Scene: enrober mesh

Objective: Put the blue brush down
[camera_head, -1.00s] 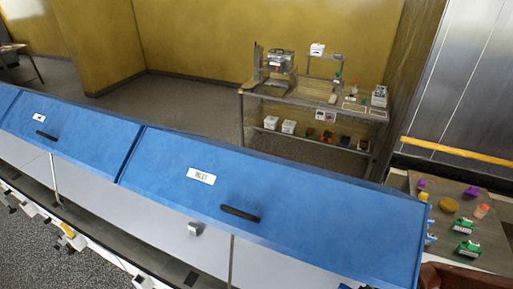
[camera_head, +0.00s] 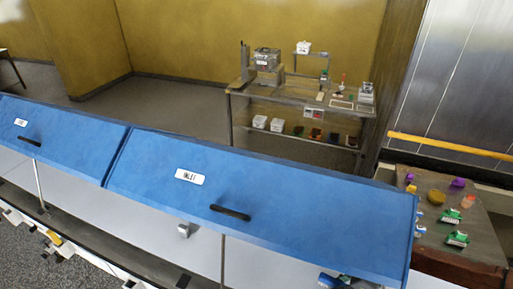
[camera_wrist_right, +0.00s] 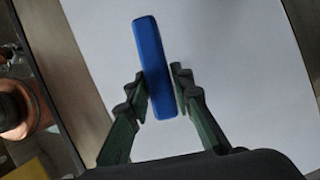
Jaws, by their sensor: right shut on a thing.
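In the right wrist view my right gripper (camera_wrist_right: 161,90) is shut on a blue brush (camera_wrist_right: 151,60), which shows as a long blue block between the two fingers. A plain white surface (camera_wrist_right: 240,60) lies behind the brush; I cannot tell whether the brush touches it. In the head view a small dark and blue shape (camera_head: 335,281) shows at the bottom edge under the blue cover; I cannot tell what it is. My left gripper is in neither view.
A long machine with blue covers (camera_head: 270,205) crosses the head view. A side table (camera_head: 475,225) at the right bears green brushes (camera_head: 457,239) and other small coloured things. A metal shelf (camera_head: 300,100) stands behind. A copper-coloured round thing (camera_wrist_right: 18,112) is at the left in the wrist view.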

